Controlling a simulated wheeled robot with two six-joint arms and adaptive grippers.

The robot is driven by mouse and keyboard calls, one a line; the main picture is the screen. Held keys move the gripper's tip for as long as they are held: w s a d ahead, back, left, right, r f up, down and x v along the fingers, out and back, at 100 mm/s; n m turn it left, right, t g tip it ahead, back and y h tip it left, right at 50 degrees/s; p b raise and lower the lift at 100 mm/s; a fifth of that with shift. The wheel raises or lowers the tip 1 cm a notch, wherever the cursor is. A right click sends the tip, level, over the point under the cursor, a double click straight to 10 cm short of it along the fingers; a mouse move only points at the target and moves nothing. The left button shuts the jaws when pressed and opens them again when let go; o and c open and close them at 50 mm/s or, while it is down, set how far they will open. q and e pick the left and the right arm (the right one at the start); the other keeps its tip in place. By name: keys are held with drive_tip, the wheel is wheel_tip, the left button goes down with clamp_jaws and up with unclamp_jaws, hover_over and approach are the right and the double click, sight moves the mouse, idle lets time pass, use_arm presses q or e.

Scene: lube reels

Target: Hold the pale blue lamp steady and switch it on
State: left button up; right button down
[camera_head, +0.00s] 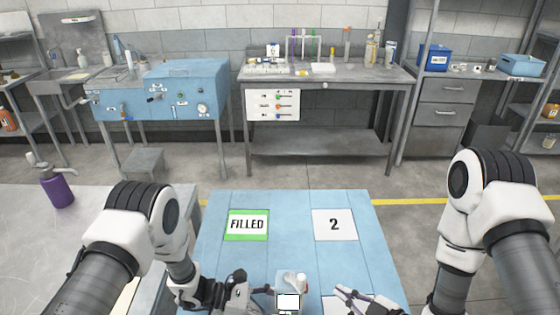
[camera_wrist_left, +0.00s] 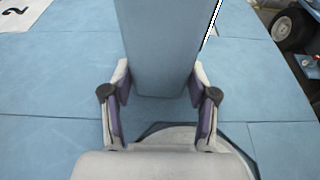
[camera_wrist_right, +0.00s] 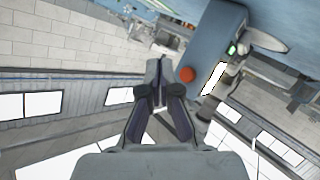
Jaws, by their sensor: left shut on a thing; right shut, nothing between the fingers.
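The pale blue lamp (camera_head: 283,278) is at the bottom middle of the head view, over the blue table, partly cut off by the lower edge. In the left wrist view its blue body (camera_wrist_left: 157,40) stands between the fingers of my left gripper (camera_wrist_left: 160,85), which is shut on it. In the head view my right gripper (camera_head: 345,292) is right of the lamp.
The blue table (camera_head: 290,220) carries a green-framed FILLED card (camera_head: 247,226) and a card marked 2 (camera_head: 334,225). A grey counter with a purple bottle (camera_head: 57,187) is at the left. A workbench (camera_head: 325,83) stands farther back. The table between the cards is clear.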

use_arm(q)
drive_tip(key=o, duration=1.2)
use_arm(e)
drive_tip(key=shift+s+d, duration=0.1)
drive_tip(key=shift+d, duration=0.6)
